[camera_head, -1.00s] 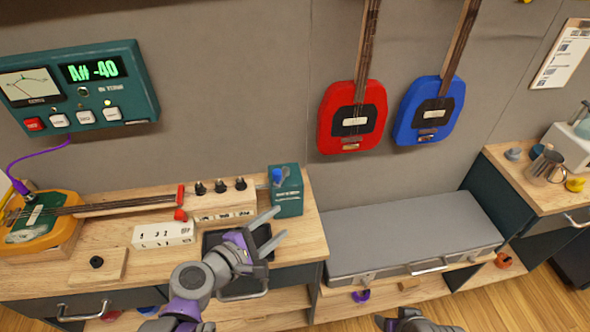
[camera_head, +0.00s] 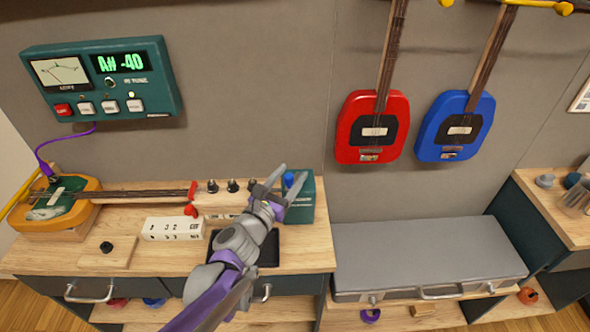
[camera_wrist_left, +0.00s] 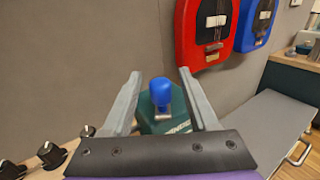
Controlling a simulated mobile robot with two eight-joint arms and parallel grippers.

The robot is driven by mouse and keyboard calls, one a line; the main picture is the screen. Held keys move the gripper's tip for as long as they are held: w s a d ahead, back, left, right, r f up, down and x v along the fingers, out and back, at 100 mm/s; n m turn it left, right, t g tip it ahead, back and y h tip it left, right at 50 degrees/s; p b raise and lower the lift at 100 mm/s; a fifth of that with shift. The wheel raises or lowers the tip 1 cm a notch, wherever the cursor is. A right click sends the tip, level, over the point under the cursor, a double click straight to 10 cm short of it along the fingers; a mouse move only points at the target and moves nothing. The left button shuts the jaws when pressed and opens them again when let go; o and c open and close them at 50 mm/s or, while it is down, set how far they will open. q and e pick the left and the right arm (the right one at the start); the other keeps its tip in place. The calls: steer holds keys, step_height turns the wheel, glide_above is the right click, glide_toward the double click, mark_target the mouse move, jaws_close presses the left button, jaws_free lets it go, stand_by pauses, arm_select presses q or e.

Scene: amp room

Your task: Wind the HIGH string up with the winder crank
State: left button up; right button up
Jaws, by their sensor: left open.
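A teal box (camera_head: 303,207) stands at the right end of the workbench with a blue knob-like top (camera_head: 289,180). My left gripper (camera_head: 294,171) is open over it. In the left wrist view the blue top (camera_wrist_left: 160,92) is between the two open fingers, with the teal box (camera_wrist_left: 160,122) below; I cannot tell whether the fingers touch it. Whether this blue part is the winder crank is unclear. The stringed instrument (camera_head: 65,208) lies on the bench at left, its neck running right to a wooden block with black tuning knobs (camera_head: 232,186). My right gripper is out of view.
The wall tuner (camera_head: 100,82) reads "A# -40". A white marked block (camera_head: 172,229) and a small board with a black knob (camera_head: 107,251) lie in front of the neck. A black tray (camera_head: 268,250) is under my arm. A grey case (camera_head: 430,255) stands at right.

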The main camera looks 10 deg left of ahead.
arm_select(q)
steer(key=shift+x, duration=1.35)
jaws_close()
